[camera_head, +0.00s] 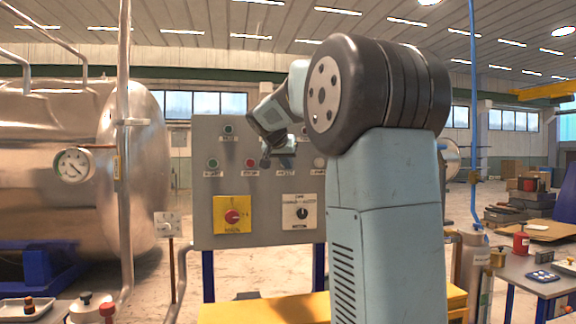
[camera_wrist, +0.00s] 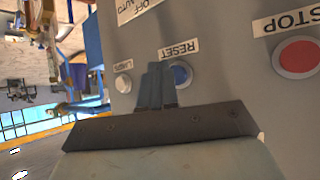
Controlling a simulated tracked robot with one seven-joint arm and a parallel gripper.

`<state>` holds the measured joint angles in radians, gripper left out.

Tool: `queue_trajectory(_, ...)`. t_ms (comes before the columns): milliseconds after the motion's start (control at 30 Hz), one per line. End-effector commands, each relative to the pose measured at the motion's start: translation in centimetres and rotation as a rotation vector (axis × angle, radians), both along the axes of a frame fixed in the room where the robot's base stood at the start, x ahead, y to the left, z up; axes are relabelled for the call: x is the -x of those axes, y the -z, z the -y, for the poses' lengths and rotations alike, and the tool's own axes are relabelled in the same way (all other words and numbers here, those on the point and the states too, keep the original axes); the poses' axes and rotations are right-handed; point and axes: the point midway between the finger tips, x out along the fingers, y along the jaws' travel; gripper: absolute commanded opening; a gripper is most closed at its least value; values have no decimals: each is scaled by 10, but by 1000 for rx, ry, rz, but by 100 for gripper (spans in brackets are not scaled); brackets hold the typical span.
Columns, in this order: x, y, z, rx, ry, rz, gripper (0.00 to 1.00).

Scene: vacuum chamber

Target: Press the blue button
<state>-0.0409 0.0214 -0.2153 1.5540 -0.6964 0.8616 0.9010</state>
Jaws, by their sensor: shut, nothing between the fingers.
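The blue button (camera_wrist: 182,73) sits on the grey control panel (camera_head: 265,240) in the wrist view, beside a label reading RESET. My gripper (camera_wrist: 157,75) is shut and empty, its fingertips in front of the panel and partly overlapping the blue button's edge in the picture. I cannot tell whether they touch it. In the head view my gripper (camera_head: 265,162) is in front of the panel, between the red button and the RESET label. The blue button is hidden behind my gripper there.
The red STOP button (camera_wrist: 298,56) is on one side of the blue button, a white button (camera_wrist: 123,83) on the other. Below are a red knob on a yellow plate (camera_head: 233,215) and a black selector (camera_head: 302,212). A metal tank (camera_head: 140,150) stands left.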

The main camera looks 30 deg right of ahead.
Motion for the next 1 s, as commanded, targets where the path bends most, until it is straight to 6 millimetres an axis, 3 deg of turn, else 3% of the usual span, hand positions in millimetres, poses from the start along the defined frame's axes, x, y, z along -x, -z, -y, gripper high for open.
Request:
queue_trajectory(200, 2, 0, -1, -1, 1, 1, 0)
queue_trajectory(800, 45, 0, -13, -1, 0, 1, 0)
queue_trajectory(1000, 48, 0, -14, -1, 1, 1, 0)
